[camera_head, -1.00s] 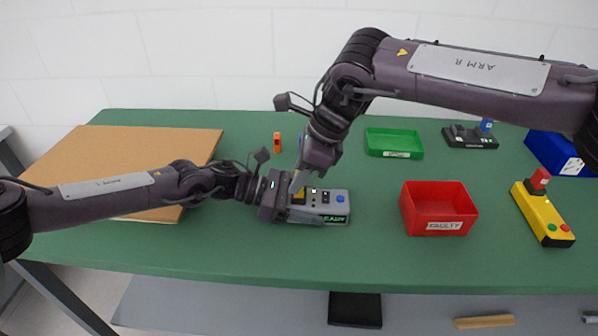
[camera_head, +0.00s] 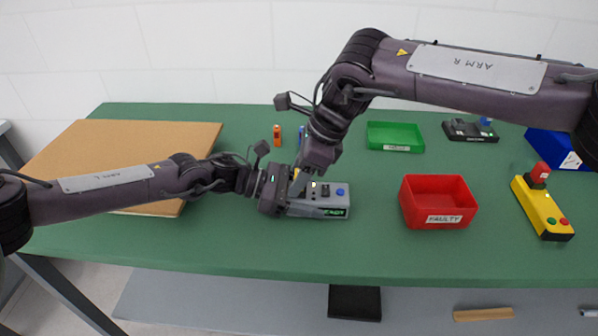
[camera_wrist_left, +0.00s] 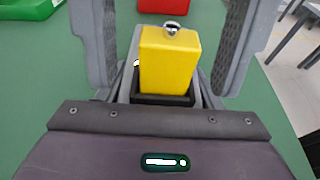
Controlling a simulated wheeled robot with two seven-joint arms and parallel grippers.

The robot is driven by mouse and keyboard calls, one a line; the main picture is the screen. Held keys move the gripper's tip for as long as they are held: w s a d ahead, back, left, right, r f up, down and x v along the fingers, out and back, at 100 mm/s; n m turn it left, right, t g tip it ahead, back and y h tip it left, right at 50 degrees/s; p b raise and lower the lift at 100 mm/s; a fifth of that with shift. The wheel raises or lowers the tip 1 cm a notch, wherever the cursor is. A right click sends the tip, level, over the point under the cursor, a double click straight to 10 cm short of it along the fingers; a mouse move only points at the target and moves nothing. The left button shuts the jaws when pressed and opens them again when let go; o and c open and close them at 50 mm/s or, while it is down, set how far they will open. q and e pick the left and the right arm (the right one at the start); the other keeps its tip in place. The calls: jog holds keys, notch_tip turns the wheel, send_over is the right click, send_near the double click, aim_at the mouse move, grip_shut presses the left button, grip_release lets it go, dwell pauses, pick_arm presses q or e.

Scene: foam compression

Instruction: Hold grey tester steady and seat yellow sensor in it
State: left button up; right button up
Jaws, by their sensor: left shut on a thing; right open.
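The grey tester (camera_head: 325,206) lies on the green table, with a blue button and a lit green display. My left gripper (camera_head: 284,190) is shut on its left end; its two fingers flank the tester in the left wrist view (camera_wrist_left: 168,60). The yellow sensor (camera_wrist_left: 169,62), a block with a metal ring on top, stands upright at the black socket (camera_wrist_left: 163,100) of the tester. I cannot tell how deep it sits. My right gripper (camera_head: 304,178) is open, low over the tester's left end; its fingertips are mostly hidden in the head view.
A red bin marked FAULTY (camera_head: 438,220) stands right of the tester, a green tray (camera_head: 395,137) behind. A yellow button box (camera_head: 543,208) is at the far right. A brown board (camera_head: 110,150) lies under my left arm. The table front is clear.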

jog(key=v, duration=1.2)
pick_arm(q)
jog(key=o, duration=0.8)
jog(key=shift+o, duration=0.2)
pick_arm(e)
jog(key=shift+f, duration=0.1)
